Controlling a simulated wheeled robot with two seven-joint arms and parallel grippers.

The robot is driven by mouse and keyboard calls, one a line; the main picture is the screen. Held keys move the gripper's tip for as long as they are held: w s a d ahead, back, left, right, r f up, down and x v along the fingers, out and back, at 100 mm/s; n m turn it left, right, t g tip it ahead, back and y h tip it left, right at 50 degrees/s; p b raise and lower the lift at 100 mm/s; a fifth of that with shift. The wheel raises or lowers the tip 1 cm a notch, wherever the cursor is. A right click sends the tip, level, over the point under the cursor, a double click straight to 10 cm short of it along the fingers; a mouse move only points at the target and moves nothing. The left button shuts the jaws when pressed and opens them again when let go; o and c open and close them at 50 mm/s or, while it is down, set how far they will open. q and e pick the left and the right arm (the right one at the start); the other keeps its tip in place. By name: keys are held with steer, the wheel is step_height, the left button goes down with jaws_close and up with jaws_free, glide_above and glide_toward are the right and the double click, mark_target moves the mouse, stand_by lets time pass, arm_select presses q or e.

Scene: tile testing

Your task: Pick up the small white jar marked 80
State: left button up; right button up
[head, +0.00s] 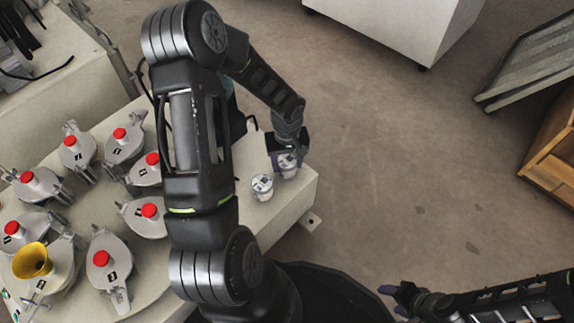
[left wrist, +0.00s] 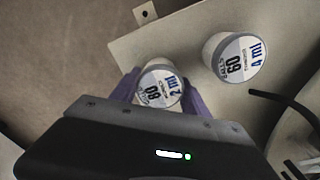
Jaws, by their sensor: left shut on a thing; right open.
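Two small white jars with printed lids are at the table's right end. One jar (head: 288,170) is between the purple fingers of my left gripper (head: 287,157). In the left wrist view this jar (left wrist: 160,87) has a lid marked 2 ml, and the fingers are shut on its sides. The other jar (head: 262,187) stands just beside it, apart from the gripper. In the left wrist view its lid (left wrist: 235,58) is marked 4 ml. The larger number on both lids looks like 60 or 80; I cannot tell surely. My right gripper (head: 397,295) is open and empty, low at right.
The light table (head: 296,196) carries several grey metal jars with red knobs (head: 101,258) on the left, and a yellow funnel (head: 33,260). My left arm passes over the table's middle. The floor (head: 400,150) to the right is clear. A wooden crate (head: 555,150) stands far right.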

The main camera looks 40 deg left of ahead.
mark_target(287, 160)
arm_select(q)
steer(key=c, duration=0.5)
step_height(287, 160, up, 9)
steer(key=p, duration=0.3)
steer(key=shift+p, duration=0.3)
steer(key=shift+r, duration=0.5)
